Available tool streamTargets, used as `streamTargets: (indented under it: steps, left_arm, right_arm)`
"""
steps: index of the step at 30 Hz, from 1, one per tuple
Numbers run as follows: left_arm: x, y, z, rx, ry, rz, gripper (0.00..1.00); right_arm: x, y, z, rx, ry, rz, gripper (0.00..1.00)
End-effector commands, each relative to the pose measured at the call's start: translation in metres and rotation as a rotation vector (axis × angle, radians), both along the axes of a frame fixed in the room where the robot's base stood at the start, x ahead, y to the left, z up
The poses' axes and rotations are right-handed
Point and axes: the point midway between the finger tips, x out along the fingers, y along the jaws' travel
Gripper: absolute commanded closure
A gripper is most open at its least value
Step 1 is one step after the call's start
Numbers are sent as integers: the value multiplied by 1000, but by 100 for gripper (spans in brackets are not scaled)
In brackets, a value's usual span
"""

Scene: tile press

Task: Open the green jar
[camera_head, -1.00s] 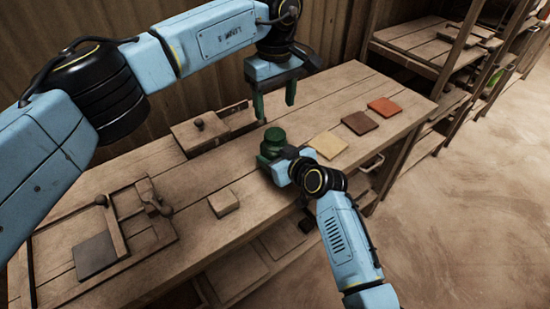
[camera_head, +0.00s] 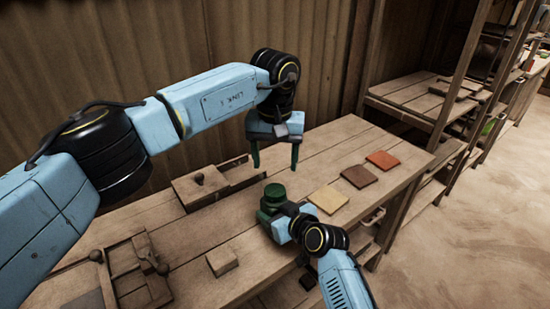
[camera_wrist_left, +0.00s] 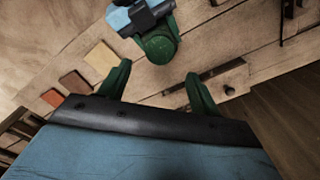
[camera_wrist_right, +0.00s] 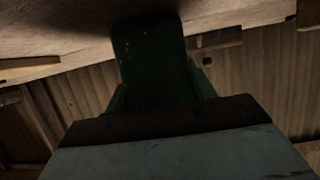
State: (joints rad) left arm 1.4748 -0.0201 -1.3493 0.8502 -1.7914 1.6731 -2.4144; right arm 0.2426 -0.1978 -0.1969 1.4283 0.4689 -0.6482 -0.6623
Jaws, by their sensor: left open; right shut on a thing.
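The green jar (camera_head: 268,205) stands upright on the wooden bench with its round green lid (camera_head: 275,191) on top. My right gripper (camera_head: 283,213) is shut on the jar's body from the near right side; the jar fills its fingers in the right wrist view (camera_wrist_right: 152,60). My left gripper (camera_head: 275,167) is open and empty, pointing down, above and slightly behind the jar. In the left wrist view the jar's lid (camera_wrist_left: 160,46) lies beyond the open fingers (camera_wrist_left: 158,88), apart from them.
Cream (camera_head: 328,200), brown (camera_head: 359,176) and orange (camera_head: 385,160) tiles lie on the bench right of the jar. A small wooden block (camera_head: 222,261) lies in front of it. A wooden box with a knob (camera_head: 200,185) is at the back left. A wooden press (camera_head: 125,272) stands at the left.

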Motion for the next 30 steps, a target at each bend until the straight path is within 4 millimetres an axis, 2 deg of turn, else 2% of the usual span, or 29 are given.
streamTargets:
  steps: [5,12,18,30]
  left_arm:
    - [0,0,-12,-1,2,-40,36]
    - [-1,0,-49,1,3,-36,36]
    - [0,0,-72,1,1,-37,36]
    - [0,0,-80,1,-1,-36,36]
  right_arm:
    - [0,0,-1,-1,2,0,100]
    - [0,0,-1,-1,2,0,100]
    - [0,0,-1,-1,2,0,100]
    - [0,0,-1,-1,2,0,100]
